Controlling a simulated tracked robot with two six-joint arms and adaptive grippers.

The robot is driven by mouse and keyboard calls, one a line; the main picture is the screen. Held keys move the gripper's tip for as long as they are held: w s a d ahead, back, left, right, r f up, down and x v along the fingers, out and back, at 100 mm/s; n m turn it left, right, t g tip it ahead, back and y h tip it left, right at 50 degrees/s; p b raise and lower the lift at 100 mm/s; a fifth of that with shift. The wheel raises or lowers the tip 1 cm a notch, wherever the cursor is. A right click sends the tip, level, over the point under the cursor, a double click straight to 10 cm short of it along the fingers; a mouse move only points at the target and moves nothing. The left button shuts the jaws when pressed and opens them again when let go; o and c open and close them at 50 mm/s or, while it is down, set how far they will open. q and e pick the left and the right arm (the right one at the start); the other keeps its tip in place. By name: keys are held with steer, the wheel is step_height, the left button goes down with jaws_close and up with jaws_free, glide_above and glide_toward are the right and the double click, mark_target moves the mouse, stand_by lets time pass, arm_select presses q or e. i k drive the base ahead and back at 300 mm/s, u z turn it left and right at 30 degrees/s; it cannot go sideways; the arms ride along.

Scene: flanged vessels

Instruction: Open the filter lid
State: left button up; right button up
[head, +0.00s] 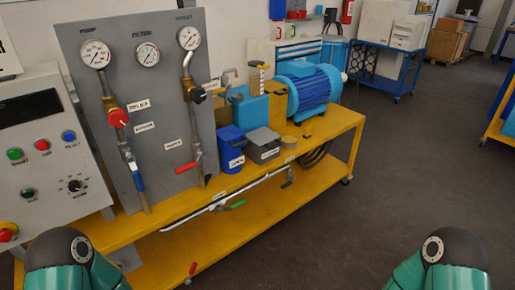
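No part can be made out for certain as the filter lid. A gauge (147,54) in the middle of the grey panel has a label above it that seems to read FILTER. My two teal arms show only as links at the bottom left and bottom right; neither gripper is in view.
The grey panel (75,55) carries pipes, a red knob (118,118) and red and blue lever handles. A control box (40,150) stands at left. A blue motor (308,88) sits on the bench. A pipe with a green handle (235,205) runs along the front.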

mark_target(230, 137)
steer(key=u, duration=0.15)
steer(key=i, duration=0.9)
steer(key=z, duration=0.05)
